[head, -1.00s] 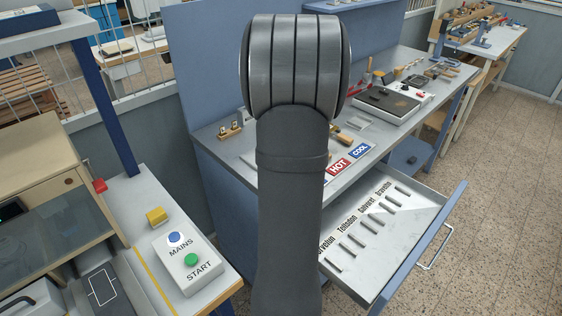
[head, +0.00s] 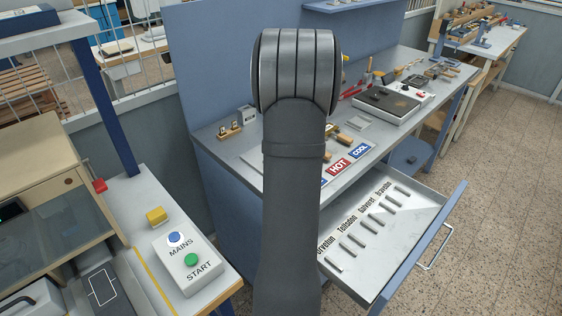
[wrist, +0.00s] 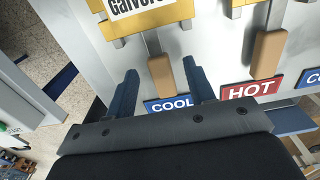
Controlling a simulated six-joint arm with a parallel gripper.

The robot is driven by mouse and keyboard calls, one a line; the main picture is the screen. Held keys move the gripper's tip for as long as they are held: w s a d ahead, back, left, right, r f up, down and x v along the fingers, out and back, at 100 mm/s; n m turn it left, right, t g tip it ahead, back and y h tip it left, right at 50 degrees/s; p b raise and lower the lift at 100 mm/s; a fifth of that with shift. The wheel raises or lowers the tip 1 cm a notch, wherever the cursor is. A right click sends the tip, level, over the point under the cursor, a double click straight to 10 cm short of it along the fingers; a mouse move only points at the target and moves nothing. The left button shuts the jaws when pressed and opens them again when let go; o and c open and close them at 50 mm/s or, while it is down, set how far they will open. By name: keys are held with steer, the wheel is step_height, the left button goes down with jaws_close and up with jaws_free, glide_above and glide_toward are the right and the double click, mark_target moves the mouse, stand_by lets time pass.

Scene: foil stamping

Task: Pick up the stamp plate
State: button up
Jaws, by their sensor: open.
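In the wrist view, a brass-yellow stamp plate (wrist: 124,24) with a white label reading "Galver..." lies at the top, partly cut off by the frame. A metal rod runs from it to a tan wooden handle (wrist: 166,77). My gripper (wrist: 160,68) is open, its two dark blue fingers appearing either side of this handle. I cannot tell how far above it they are. A second yellow plate, cut off at the top, has a similar handle (wrist: 268,54) to the right. In the head view my arm hides the gripper and part of the bench.
Blue COOL (wrist: 168,105) and red HOT (wrist: 250,91) signs line the bench's front edge. An open drawer (head: 385,245) with name labels and several slots juts out below the bench. A MAINS/START control box (head: 187,263) stands at left.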

steer(key=shift+f, duration=0.55)
jaws_close()
